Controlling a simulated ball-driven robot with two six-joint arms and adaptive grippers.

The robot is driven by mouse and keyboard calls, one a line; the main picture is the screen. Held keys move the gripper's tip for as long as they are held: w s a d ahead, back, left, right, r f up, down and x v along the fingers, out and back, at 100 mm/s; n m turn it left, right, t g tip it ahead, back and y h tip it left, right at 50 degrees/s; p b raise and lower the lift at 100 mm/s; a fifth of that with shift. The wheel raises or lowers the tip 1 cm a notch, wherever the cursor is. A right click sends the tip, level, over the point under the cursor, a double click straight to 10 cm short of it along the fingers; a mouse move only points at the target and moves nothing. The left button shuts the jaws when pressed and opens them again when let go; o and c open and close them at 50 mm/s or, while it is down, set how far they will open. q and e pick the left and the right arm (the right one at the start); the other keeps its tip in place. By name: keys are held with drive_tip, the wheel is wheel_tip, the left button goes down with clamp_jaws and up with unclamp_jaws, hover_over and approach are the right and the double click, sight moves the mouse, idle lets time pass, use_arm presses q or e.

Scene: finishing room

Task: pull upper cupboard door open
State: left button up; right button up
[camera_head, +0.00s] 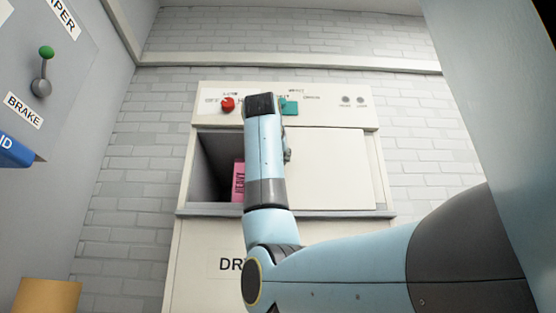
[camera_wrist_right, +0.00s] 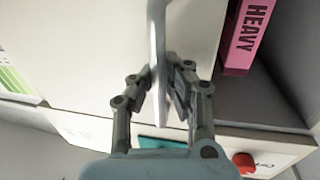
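The cupboard's pale door panel (camera_head: 330,170) covers the right part of the upper compartment in the head view. It also fills the upper left of the right wrist view (camera_wrist_right: 80,50). A light upright handle (camera_wrist_right: 157,35) stands out from it. The two fingers of my right gripper (camera_wrist_right: 160,72) are closed in on the handle from both sides. In the head view my forearm hides most of this gripper and the handle. The left side of the compartment is open, with a pink box marked HEAVY (camera_head: 238,180) inside; it also shows in the wrist view (camera_wrist_right: 247,35). My left gripper is out of view.
A red button (camera_head: 228,104) and a teal block (camera_head: 290,107) sit on the cupboard's top panel. A grey panel with a green-knobbed lever (camera_head: 42,75) stands at left, beside a blue object (camera_head: 15,152). A tan object (camera_head: 48,296) is at lower left.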

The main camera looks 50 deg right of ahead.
drive_tip(key=o, duration=0.4)
drive_tip(key=shift+s+a+r, duration=0.1)
drive_tip(key=shift+a+r, duration=0.05)
drive_tip(key=shift+o, duration=0.2)
drive_tip(key=v, duration=1.1)
drive_tip(key=shift+s+a, duration=0.2)
drive_tip(key=shift+a, duration=0.1)
drive_tip(key=shift+w, duration=0.1)
